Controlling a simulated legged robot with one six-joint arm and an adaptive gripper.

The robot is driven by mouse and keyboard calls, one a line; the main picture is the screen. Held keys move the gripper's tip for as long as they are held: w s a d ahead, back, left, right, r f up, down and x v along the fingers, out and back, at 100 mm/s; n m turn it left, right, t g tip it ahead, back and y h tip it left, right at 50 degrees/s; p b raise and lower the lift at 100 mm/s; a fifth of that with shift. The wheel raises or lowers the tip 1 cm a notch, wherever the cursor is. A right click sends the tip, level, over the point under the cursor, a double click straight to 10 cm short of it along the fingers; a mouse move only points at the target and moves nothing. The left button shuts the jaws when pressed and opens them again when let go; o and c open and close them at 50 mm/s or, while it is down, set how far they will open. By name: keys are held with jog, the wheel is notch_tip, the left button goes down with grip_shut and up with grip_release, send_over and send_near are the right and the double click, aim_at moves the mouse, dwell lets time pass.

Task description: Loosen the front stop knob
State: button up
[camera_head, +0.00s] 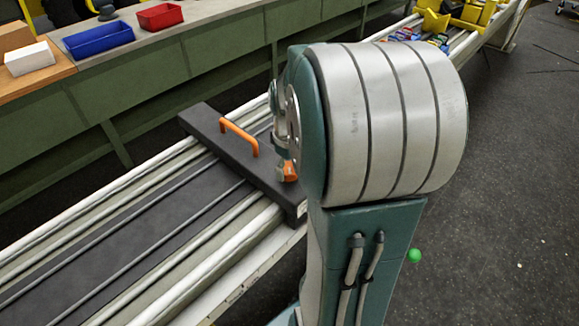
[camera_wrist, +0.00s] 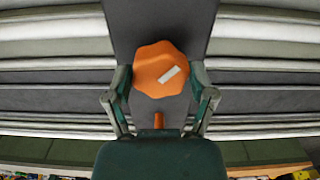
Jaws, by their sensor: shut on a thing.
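The orange stop knob (camera_wrist: 160,70) has a lobed rim and a small white mark on its top. It sits on the dark crossbar (camera_wrist: 200,12) that lies across the rails. In the wrist view my gripper (camera_wrist: 160,76) has one finger on each side of the knob, and it is shut on it. In the head view the knob (camera_head: 289,171) shows only in part, at the right end of the crossbar (camera_head: 225,148), with my arm hiding the rest. An orange handle (camera_head: 238,136) stands on the crossbar, left of the knob.
Pale rails (camera_head: 120,195) run diagonally under the crossbar. A bench at the back left holds a blue bin (camera_head: 98,40), a red bin (camera_head: 160,16) and a white box (camera_head: 30,58). Yellow parts (camera_head: 465,17) stand at the far end of the rails. The dark floor at right is mostly clear.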

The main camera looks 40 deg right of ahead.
jog(key=n, duration=0.5)
jog(key=shift+f, duration=0.1)
dwell(0.4)
jog(key=o, duration=1.1)
jog(key=shift+c, duration=0.2)
jog(key=shift+w, duration=0.1)
notch_tip(320, 180, up, 12)
